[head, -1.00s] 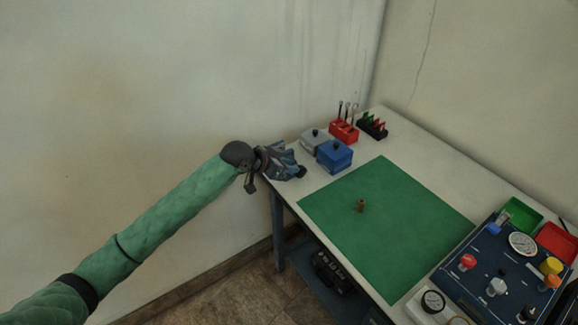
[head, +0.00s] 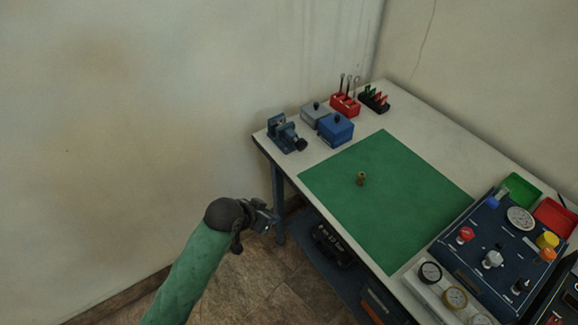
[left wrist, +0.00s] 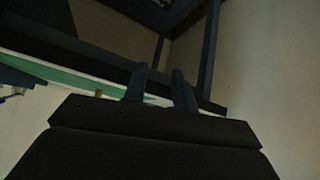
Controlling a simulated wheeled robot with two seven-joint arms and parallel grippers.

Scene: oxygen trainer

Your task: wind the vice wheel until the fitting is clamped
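The blue vice (head: 283,132) stands at the table's far left corner, with its dark wheel (head: 300,144) at the front right end. Whether anything sits between its jaws is too small to tell. A small brass fitting (head: 361,178) stands upright on the green mat (head: 405,205), apart from the vice; it also seems to show in the left wrist view (left wrist: 98,93). My left gripper (head: 268,216) is off the table's left edge, lower in the picture than the vice and clear of it. Its fingers (left wrist: 160,72) are apart with nothing between them. My right gripper is not in view.
A grey box (head: 314,114) and a blue box (head: 335,129) stand right of the vice. A red tool holder (head: 345,105) is behind them. A gauge panel (head: 490,255) fills the right side. The table's left edge lies between my gripper and the mat.

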